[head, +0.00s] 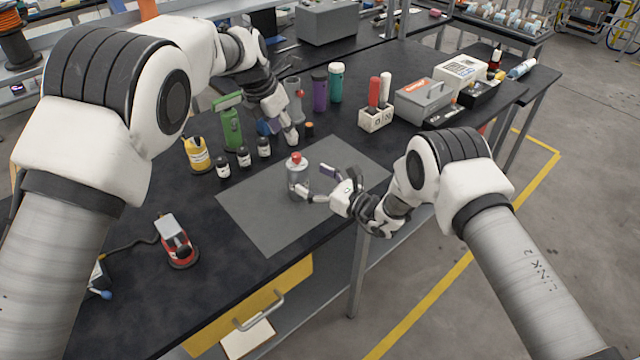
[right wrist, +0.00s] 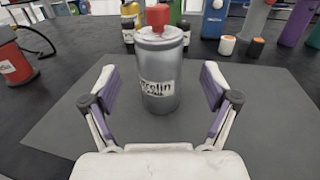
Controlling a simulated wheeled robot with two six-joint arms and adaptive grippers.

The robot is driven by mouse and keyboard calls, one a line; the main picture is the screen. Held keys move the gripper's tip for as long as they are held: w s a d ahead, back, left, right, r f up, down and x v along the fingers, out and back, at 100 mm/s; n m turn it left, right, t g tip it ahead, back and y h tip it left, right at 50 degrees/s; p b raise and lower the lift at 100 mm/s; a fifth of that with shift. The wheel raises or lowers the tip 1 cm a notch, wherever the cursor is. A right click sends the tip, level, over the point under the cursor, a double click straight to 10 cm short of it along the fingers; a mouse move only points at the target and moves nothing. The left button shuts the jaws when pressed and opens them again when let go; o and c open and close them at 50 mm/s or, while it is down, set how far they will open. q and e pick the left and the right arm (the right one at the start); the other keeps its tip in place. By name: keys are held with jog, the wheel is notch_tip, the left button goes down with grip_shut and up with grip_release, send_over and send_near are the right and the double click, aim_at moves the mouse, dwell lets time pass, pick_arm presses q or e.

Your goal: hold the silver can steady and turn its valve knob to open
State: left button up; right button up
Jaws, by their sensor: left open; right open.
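The silver can (head: 297,182) stands upright on the grey mat (head: 260,225), with a red valve knob (head: 295,159) on top. In the right wrist view the can (right wrist: 162,85) shows a partly readable label, and its red knob (right wrist: 157,17) is in sight. My right gripper (head: 319,184) is open at the can's right side in the head view. In the right wrist view its fingers are spread, one to each side of the can, with gaps visible. My left gripper (head: 280,130) is open and empty behind the can, near the bottles; its fingers are partly hard to make out.
A yellow bottle (head: 197,155), small dark jars (head: 243,157) and a green bottle (head: 230,128) stand behind the mat. Purple and teal bottles (head: 336,83) stand farther back. The mat's front is clear.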

aim_at(296, 171)
jog(key=x, duration=0.6)
jog(key=shift+f, duration=0.1)
jog(key=shift+s+d, duration=0.1)
